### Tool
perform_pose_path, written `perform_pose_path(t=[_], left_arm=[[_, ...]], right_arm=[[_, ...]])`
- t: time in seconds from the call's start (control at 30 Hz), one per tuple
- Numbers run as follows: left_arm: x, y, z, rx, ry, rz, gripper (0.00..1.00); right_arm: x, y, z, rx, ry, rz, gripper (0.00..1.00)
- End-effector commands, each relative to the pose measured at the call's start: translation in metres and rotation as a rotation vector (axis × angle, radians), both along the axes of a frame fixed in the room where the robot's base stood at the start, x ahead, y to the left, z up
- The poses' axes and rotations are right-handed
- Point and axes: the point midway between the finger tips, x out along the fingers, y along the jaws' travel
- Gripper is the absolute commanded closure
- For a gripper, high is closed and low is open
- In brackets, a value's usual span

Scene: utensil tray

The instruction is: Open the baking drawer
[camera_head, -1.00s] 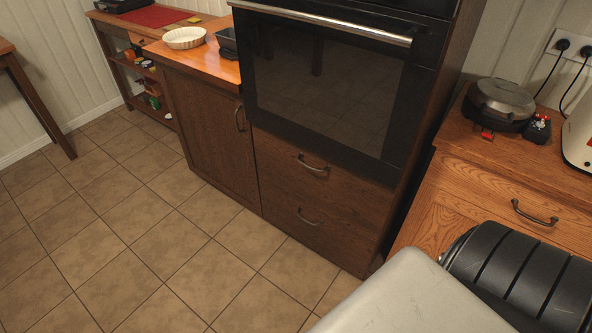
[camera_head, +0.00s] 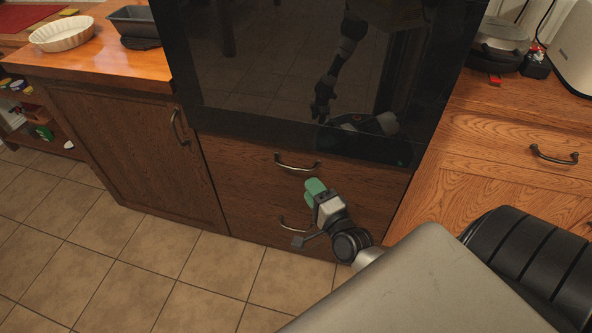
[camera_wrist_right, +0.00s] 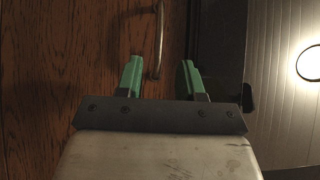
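Two brown wooden drawers sit under the oven, both shut: an upper drawer (camera_head: 240,162) with a curved metal handle (camera_head: 297,166), and a lower drawer (camera_head: 245,215) with its own handle (camera_head: 290,227). No label shows which is the baking drawer. My right gripper (camera_head: 314,188), with green fingers, is just below the right end of the upper handle. In the right wrist view the fingers (camera_wrist_right: 160,68) are open and apart, with a handle (camera_wrist_right: 159,40) lined up in the gap between them. I see no contact. My left gripper is not in view.
The black oven (camera_head: 290,70) is above the drawers; its glass reflects my arm. A cabinet door (camera_head: 130,150) is at left, and a wooden counter unit (camera_head: 490,150) with a drawer is at right. The tiled floor (camera_head: 150,265) before the drawers is clear.

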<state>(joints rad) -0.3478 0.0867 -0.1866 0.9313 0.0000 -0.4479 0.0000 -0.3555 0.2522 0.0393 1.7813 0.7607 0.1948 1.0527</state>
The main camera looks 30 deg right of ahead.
Motion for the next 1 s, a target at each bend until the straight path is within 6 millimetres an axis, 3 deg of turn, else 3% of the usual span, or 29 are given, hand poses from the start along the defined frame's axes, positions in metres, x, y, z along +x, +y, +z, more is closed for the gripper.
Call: perform_pose_path(t=[0.2,0.4,0.83,0.87,1.0], left_arm=[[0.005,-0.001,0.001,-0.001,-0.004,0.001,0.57],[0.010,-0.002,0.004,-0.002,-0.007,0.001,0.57],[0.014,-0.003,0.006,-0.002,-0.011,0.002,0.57],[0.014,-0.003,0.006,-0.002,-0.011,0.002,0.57],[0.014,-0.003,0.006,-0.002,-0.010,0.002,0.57]], right_arm=[[0.044,-0.003,0.001,-0.001,-0.001,0.000,0.62],[0.073,-0.005,0.002,-0.002,0.000,0.000,0.62],[0.084,-0.006,0.002,-0.003,0.002,0.001,0.62],[0.084,-0.006,0.002,-0.003,0.002,0.001,0.64],[0.084,-0.006,0.002,-0.003,0.002,0.001,0.85]])
